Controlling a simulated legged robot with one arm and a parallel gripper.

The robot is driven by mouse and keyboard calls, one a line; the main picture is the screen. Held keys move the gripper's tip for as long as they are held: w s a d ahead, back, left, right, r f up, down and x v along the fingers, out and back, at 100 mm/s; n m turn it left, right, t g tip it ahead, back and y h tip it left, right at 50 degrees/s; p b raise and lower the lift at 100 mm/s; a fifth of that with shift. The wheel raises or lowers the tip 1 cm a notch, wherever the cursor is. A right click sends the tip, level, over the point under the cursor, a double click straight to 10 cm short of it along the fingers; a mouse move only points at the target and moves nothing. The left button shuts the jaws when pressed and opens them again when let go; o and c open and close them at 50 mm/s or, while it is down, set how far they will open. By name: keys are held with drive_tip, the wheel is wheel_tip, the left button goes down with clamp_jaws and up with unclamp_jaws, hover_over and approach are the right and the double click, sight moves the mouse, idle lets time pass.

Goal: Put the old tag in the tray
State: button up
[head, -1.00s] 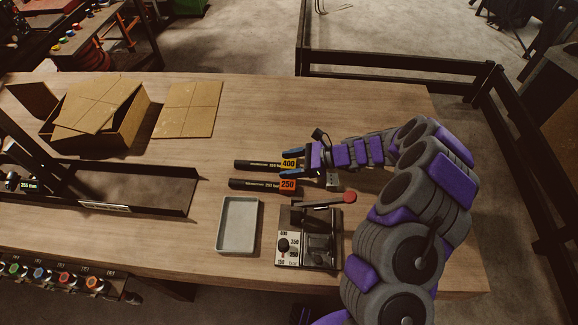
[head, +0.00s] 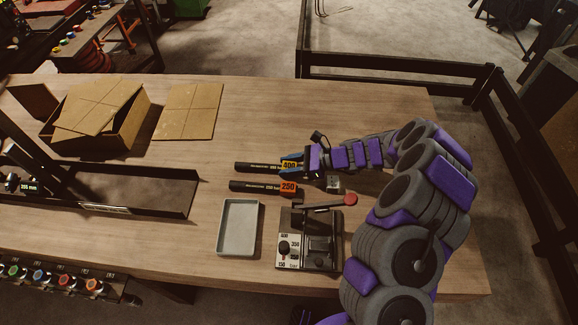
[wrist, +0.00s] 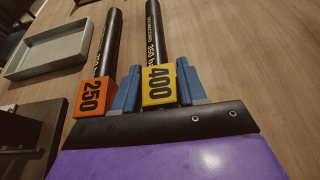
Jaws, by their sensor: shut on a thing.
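My gripper (wrist: 160,85) is shut on the yellow 400 tag (wrist: 158,84), with one blue finger against each side. The tag sits at the end of a black hose (wrist: 155,35), and it also shows in the head view (head: 289,166). An orange 250 tag (head: 288,187) is on the end of a second black hose (head: 256,186), just beside the first. No writing marks either tag as old. The shallow grey tray (head: 238,228) lies on the bench in front of the hoses and looks empty.
A crimper with a dial and a red-knobbed lever (head: 310,238) stands right of the tray. An open cardboard box (head: 125,130) and a flat cardboard sheet (head: 188,110) lie at the back left. A dark metal trough (head: 140,190) is at left. Bare bench separates the hoses and tray.

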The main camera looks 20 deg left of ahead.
wheel_tip(320, 180, up, 28)
drive_tip(key=p, duration=0.6)
drive_tip(key=w+d+f+m+t+h+b, duration=0.1)
drive_tip(key=w+d+f+m+t+h, duration=0.1)
drive_tip(key=w+d+m+t, duration=0.5)
drive_tip(key=w+d+f+m+t+h+b, duration=0.1)
drive_tip(key=w+d+m+t+h, duration=0.2)
drive_tip(key=w+d+m+t, duration=0.4)
drive_tip(key=shift+d+f+h, duration=0.35)
drive_tip(key=shift+h, duration=0.05)
